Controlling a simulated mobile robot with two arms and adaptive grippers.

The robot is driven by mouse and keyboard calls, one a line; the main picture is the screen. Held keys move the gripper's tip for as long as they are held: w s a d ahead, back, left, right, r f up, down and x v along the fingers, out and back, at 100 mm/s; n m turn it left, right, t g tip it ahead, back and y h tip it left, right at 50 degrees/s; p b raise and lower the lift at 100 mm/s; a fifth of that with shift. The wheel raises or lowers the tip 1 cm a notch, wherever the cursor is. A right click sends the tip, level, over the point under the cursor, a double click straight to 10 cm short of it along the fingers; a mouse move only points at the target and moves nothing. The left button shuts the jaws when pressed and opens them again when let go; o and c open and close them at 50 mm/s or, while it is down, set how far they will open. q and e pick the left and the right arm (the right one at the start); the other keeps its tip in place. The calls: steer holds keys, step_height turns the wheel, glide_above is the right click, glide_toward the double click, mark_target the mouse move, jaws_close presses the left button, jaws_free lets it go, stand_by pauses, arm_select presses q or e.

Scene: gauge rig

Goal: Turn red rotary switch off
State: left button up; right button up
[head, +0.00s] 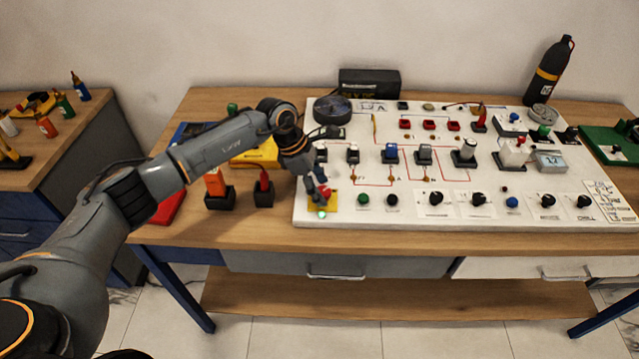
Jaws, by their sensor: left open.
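The red rotary switch (326,192) sits on a yellow plate (322,207) at the front left corner of the white panel (420,218). A green light (321,214) shows on the front edge of that plate. My left gripper (319,192) points down over the red switch, with its fingers at or very near it. It is open. The fingers hide part of the switch, so I cannot tell its turn angle or whether the fingers touch it. My right gripper is not in view.
Green (363,199) and black (392,200) knobs stand just right of the yellow plate. Dark stands with an orange tool (215,183) and a red-handled tool (264,183) are close on the left. A black bottle (549,72) stands at the back right.

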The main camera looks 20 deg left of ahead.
arm_select(q)
steer(key=shift+c, duration=0.2)
steer(key=c, duration=1.1)
